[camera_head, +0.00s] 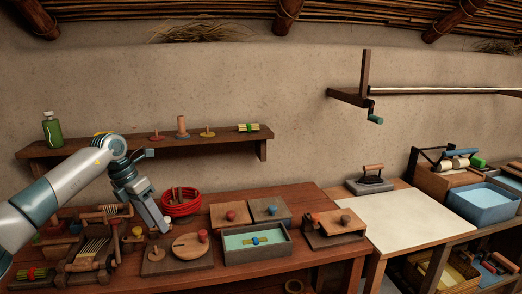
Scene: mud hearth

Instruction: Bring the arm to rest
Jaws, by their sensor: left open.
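My left arm (70,185) comes in from the left, white and grey. It bends at an elbow-like joint in front of the wall shelf. My left gripper (162,228) points down and to the right above the left part of the wooden table. It hangs beside the coil of red cord and close to a wooden board with a round disc. Its fingers are small in this view, and nothing shows held between them. My right gripper does not show.
The wooden table (318,190) is crowded on the left with tools and boards. A red coil (182,202) lies near the gripper. A grey tray (282,254) stands at the table's front. A wall shelf (210,140) holds a green bottle (52,132). A pale worktop (395,217) at right is mostly clear.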

